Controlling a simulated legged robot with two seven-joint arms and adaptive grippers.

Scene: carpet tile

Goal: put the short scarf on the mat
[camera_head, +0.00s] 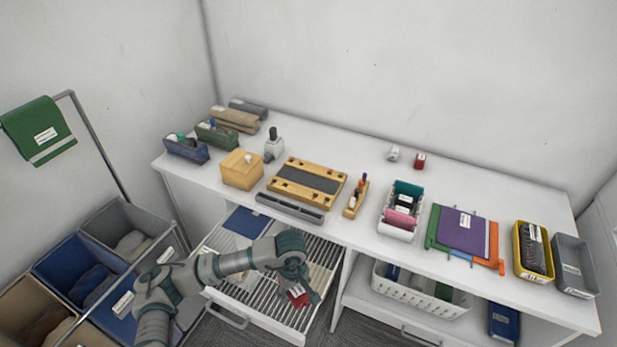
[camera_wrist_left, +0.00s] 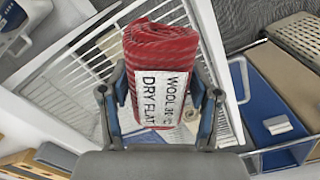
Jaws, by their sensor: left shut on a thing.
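My left gripper (camera_head: 300,290) is shut on a rolled red knitted scarf (camera_head: 298,298). In the left wrist view the gripper (camera_wrist_left: 160,110) grips the scarf (camera_wrist_left: 165,50) between its two fingers, around a white label reading "WOOL 30°C DRY FLAT". The head view shows the scarf over the white slatted rack (camera_head: 240,285) of the pulled-out drawer; I cannot tell whether it touches the slats. A flat blue piece (camera_head: 247,221) lies at the back left of the rack. I cannot tell for certain which thing is the mat. My right gripper is not in view.
The white table (camera_head: 362,190) holds a wooden board (camera_head: 307,180), a purple stack (camera_head: 463,230), a yellow tray (camera_head: 533,250) and small boxes. A white basket (camera_head: 420,292) stands below. Several bins (camera_head: 75,270) and a green towel (camera_head: 38,130) on a rail are at left.

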